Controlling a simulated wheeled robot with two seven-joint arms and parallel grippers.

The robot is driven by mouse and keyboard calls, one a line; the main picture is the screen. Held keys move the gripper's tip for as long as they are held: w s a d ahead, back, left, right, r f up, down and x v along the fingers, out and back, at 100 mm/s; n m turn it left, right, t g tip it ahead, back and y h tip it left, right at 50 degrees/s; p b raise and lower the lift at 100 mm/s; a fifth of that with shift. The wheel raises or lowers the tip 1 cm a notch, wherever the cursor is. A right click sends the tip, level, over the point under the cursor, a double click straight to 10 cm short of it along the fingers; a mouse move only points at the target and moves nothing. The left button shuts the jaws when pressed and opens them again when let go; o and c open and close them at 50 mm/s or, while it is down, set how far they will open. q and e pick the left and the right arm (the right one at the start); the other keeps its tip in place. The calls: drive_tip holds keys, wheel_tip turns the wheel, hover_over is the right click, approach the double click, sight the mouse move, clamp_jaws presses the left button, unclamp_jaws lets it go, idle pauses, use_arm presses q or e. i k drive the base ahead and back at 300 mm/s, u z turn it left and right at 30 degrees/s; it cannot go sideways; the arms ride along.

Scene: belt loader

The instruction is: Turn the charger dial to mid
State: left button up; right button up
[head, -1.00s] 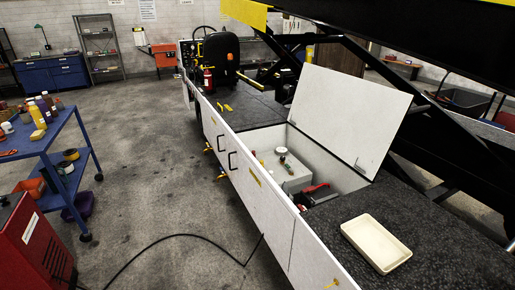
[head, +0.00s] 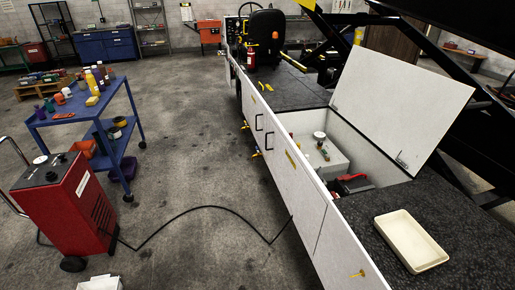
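The charger (head: 65,205) is a red wheeled box at the lower left in the head view, with a handle frame on its left side. Its dark top panel carries a black knob (head: 51,176), which looks like the dial, and a round white gauge (head: 40,159). The knob's setting is too small to read. A black cable (head: 180,212) runs from the charger over the floor to the white belt loader (head: 306,205). Neither of my grippers shows in the head view.
A blue cart (head: 107,116) with bottles and cans stands behind the charger. The belt loader fills the right side, with an open compartment lid (head: 400,100) and a cream tray (head: 410,240) on its deck. The grey floor between is clear apart from the cable.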

sight(64, 198)
drive_tip(key=u, duration=1.25)
drive_tip(key=i, duration=0.9)
drive_tip(key=z, duration=0.75)
drive_tip(key=i, duration=4.05)
drive_tip(key=u, duration=1.3)
drive_tip(key=i, duration=0.9)
drive_tip(key=u, duration=1.15)
